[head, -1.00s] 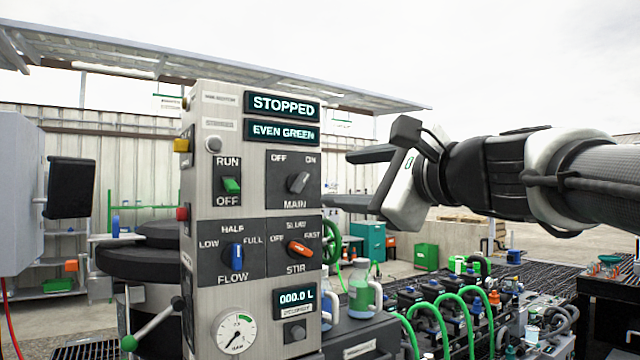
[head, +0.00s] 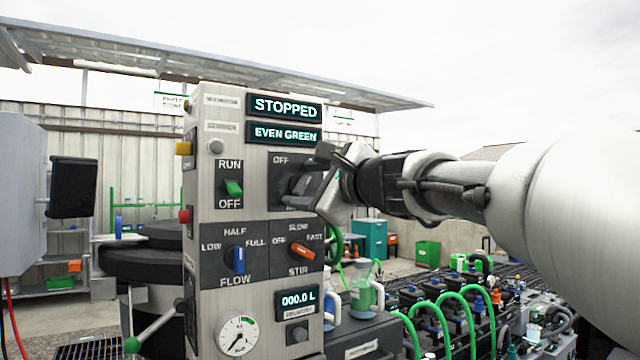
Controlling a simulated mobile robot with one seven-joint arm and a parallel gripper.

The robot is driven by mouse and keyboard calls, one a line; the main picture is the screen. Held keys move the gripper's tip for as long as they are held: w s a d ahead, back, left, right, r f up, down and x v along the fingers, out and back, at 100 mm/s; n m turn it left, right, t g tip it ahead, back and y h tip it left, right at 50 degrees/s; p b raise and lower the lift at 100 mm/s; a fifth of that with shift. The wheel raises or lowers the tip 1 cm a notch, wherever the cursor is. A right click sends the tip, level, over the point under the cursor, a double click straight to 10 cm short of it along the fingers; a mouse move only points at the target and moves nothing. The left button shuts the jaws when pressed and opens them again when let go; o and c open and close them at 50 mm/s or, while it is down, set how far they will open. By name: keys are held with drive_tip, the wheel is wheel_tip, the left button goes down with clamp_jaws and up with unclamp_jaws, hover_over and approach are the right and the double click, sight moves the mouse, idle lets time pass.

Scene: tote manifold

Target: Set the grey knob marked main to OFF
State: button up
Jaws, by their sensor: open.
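The control panel (head: 225,262) stands upright in the head view. Its MAIN plate (head: 280,168) is at the upper right of the panel. My gripper (head: 305,178) is open in front of this plate, with its fingers over the spot of the grey MAIN knob. The knob is mostly hidden behind the fingers, so its pointer direction does not show. The OFF mark is visible at the plate's upper left; the ON mark and most of the MAIN label are covered. I cannot tell whether the fingers touch the knob.
Close below are the orange STIR knob (head: 303,252) and blue FLOW knob (head: 238,260). The green RUN/OFF switch (head: 233,187) is left of the MAIN plate. Displays read STOPPED (head: 285,108) and EVEN GREEN (head: 284,133). Green hoses (head: 452,296) lie lower right.

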drive_tip(key=shift+c, duration=0.2)
drive_tip(key=c, duration=1)
drive_tip(key=shift+f+n+b, duration=0.1)
drive_tip(key=shift+n+b, duration=0.2)
drive_tip(key=shift+b, duration=0.1)
drive_tip(key=shift+f+n+b, duration=0.15)
drive_tip(key=shift+n+b, duration=0.75)
drive_tip(key=shift+b, duration=0.1)
drive_tip(key=n+b, duration=0.4)
drive_tip(key=shift+f+n, duration=0.15)
drive_tip(key=shift+n, duration=0.15)
drive_tip(key=n+b, duration=0.2)
drive_tip(key=n, duration=0.1)
drive_tip(key=shift+b, duration=0.35)
drive_tip(key=shift+n+b, duration=1.05)
drive_tip(key=shift+n, duration=0.85)
